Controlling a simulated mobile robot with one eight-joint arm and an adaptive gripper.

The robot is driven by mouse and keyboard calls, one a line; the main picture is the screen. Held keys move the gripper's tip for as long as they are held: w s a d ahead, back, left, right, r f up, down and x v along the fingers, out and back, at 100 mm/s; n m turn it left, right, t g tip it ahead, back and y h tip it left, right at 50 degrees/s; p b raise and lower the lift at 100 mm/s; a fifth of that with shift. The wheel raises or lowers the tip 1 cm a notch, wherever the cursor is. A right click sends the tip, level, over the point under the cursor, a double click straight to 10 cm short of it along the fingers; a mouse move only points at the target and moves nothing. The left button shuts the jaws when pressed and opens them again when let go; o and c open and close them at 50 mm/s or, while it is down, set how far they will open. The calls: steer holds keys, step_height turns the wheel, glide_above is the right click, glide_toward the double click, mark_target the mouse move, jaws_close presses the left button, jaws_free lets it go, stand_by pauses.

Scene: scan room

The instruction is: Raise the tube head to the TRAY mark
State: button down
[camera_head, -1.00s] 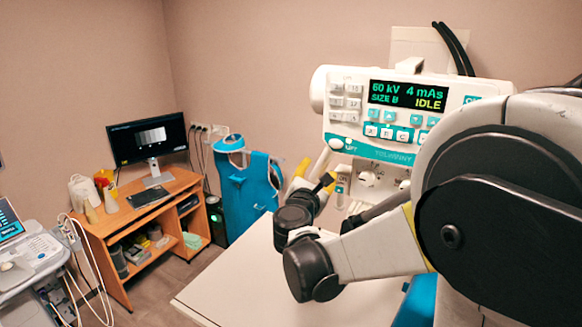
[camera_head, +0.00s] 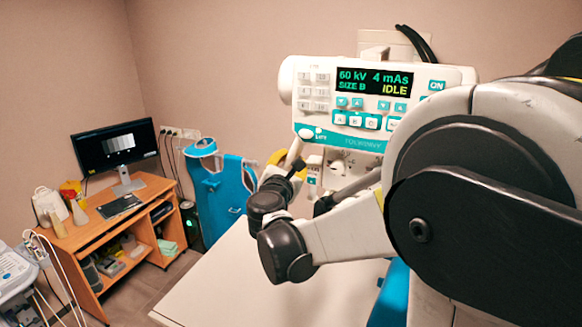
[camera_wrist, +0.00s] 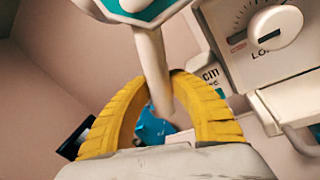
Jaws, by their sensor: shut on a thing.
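The tube head (camera_head: 375,106) is a white unit with a teal-trimmed panel, in the right half of the head view. Its screen (camera_head: 375,84) reads 60 kV, 4 mAs, SIZE B, IDLE. A white lever (camera_head: 293,152) hangs from its lower left, below small lettering that looks like LIFT. In the wrist view, my gripper (camera_wrist: 155,88) has yellow ribbed fingers shut around this lever (camera_wrist: 150,55). In the head view my dark wrist hides most of the gripper. I cannot make out the TRAY mark.
A white tabletop (camera_head: 225,283) lies below my arm. A wooden desk (camera_head: 85,238) with a monitor (camera_head: 115,148) and a hanging blue apron (camera_head: 222,195) stand to the left. A knob with a scale (camera_wrist: 275,27) is close right of my gripper.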

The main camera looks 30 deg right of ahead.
step_height(320, 180, up, 8)
steer(key=p, duration=0.3)
steer(key=shift+f, duration=0.2)
steer(key=c, duration=1.2)
jaws_free()
steer(key=shift+a, duration=0.1)
steer(key=shift+s, duration=0.1)
steer(key=v, duration=1.2)
